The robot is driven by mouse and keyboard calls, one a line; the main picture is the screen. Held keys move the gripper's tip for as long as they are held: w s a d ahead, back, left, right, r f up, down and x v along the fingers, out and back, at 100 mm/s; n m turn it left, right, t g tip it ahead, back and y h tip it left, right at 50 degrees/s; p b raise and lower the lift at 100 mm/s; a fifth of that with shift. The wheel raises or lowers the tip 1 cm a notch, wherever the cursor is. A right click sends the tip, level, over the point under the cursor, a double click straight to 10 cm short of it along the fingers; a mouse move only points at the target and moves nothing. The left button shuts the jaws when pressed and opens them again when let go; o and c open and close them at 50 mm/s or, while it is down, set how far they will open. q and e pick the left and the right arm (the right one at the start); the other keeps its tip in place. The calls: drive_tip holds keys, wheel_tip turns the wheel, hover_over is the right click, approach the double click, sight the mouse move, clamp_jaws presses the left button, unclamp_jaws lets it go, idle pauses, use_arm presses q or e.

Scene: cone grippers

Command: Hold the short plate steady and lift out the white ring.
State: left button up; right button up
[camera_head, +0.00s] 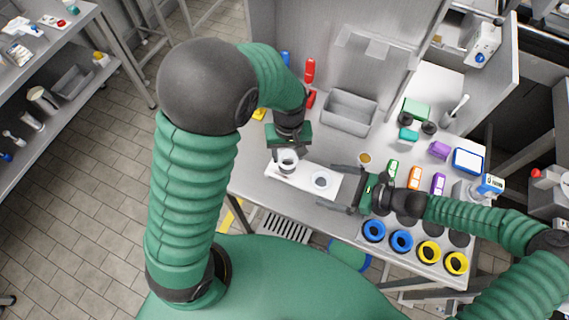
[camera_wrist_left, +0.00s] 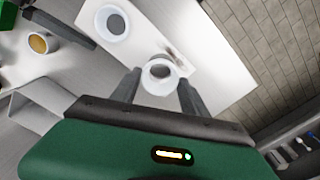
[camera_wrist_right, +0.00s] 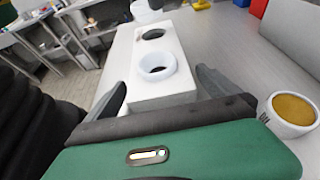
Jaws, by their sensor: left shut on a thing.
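The short white plate (camera_head: 304,179) lies on the table and has two holes. A white ring (camera_head: 287,160) is between the fingertips of my left gripper (camera_head: 286,155), which is shut on it above the plate's left part. This ring also shows in the left wrist view (camera_wrist_left: 160,76). The far hole (camera_wrist_right: 154,34) looks empty and dark in the right wrist view. A second white ring (camera_wrist_right: 157,67) sits in the near hole. My right gripper (camera_head: 341,188) is open, its fingers on either side of the plate's right end; I cannot tell whether they touch it.
A grey bin (camera_head: 349,112) stands behind the plate. A small cup with tan contents (camera_head: 365,159) stands close to my right gripper. Blue rings (camera_head: 401,240) and yellow rings (camera_head: 428,252) lie at the front right. Coloured boxes stand at the right.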

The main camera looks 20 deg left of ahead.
drive_tip(key=v, duration=1.2)
drive_tip(key=shift+d, duration=0.1)
drive_tip(key=shift+f, duration=0.1)
